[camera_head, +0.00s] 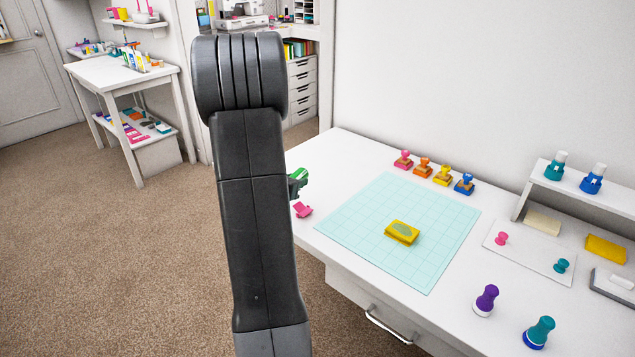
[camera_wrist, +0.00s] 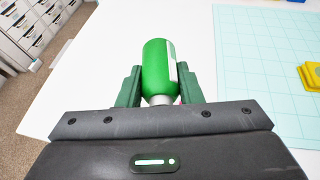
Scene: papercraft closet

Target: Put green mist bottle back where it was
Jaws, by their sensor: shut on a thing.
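The green mist bottle (camera_wrist: 158,68) is between the two green fingers of my gripper (camera_wrist: 156,86) in the wrist view. My gripper is shut on it. The bottle's green body points away from the wrist, and a grey-white neck shows near the palm. A pale label shows on its right side. In the head view, my arm hides most of the gripper, and a small bit of green (camera_head: 298,181) shows at the arm's right edge, by the white table's left end. I cannot tell there whether it is bottle or finger.
The white table (camera_head: 335,155) carries a pale teal grid mat (camera_head: 375,215) with a yellow ink pad (camera_head: 402,232). Several stamps stand behind it, including a blue one (camera_head: 464,184). A pink object (camera_head: 302,210) lies near the left edge. A small shelf (camera_head: 605,195) holds two bottles.

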